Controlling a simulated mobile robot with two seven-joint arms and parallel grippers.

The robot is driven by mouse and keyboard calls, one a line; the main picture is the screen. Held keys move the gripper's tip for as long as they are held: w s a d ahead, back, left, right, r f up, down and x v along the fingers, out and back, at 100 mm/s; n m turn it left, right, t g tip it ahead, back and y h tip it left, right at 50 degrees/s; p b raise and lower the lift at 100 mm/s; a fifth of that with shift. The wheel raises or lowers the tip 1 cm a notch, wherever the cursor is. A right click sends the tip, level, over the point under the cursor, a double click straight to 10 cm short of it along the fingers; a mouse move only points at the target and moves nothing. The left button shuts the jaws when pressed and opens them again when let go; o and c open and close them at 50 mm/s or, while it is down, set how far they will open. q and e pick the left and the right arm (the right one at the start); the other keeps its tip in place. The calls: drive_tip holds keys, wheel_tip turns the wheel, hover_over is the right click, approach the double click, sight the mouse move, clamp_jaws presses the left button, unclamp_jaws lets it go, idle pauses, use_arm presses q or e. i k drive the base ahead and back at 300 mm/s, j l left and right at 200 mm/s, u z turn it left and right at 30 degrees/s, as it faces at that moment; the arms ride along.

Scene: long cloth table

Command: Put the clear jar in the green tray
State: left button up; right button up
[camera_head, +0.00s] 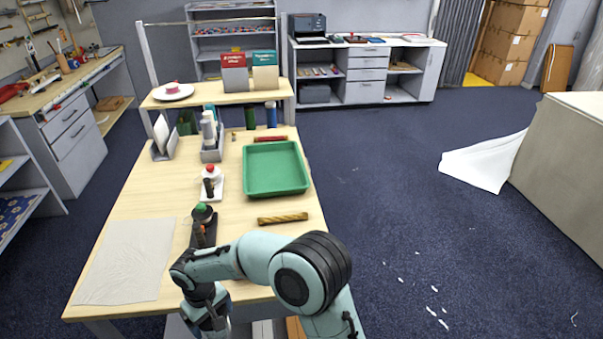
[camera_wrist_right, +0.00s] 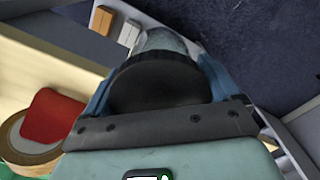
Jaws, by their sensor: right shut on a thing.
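The green tray (camera_head: 275,168) lies empty on the right side of the wooden table in the head view. My right gripper (camera_wrist_right: 160,80) is shut on the clear jar (camera_wrist_right: 164,41), with its blue fingers on either side of the jar's wide black lid. The clear body shows just beyond the lid in the right wrist view. In the head view my right arm reaches over the table's front edge, well in front of the tray, and I cannot make out the jar there. My left gripper is not in view.
A twisted golden-brown bar (camera_head: 282,218) lies between the tray and my arm. A grey cloth (camera_head: 127,262) covers the front left. A red piece (camera_wrist_right: 49,117) and tape roll (camera_wrist_right: 22,142) lie near the gripper.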

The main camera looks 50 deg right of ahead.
sight(266, 161)
drive_tip(key=z, duration=3.4)
drive_tip(key=i+l+z, duration=0.1)
drive_tip(key=z, duration=0.4)
drive_tip(key=i+z, duration=0.1)
drive_tip(key=z, duration=0.35)
drive_tip(key=i+u, duration=0.3)
drive_tip(key=i, duration=0.3)
drive_tip(key=i+l+u, duration=0.3)
drive_tip(key=i, duration=0.25)
drive_tip(key=i+j+u, duration=0.15)
drive_tip(key=i+u, duration=0.45)
drive_tip(key=u, duration=0.2)
drive_tip(key=i+u, duration=0.4)
drive_tip(key=i+j+u, duration=0.1)
drive_tip(key=i+u, duration=1.15)
drive_tip(key=i, duration=1.1)
drive_tip(key=i+l+u, duration=0.1)
drive_tip(key=i+u, duration=0.15)
drive_tip(key=i, duration=0.3)
drive_tip(key=i+l+u, duration=0.25)
drive_tip(key=i, duration=0.3)
drive_tip(key=j, duration=0.1)
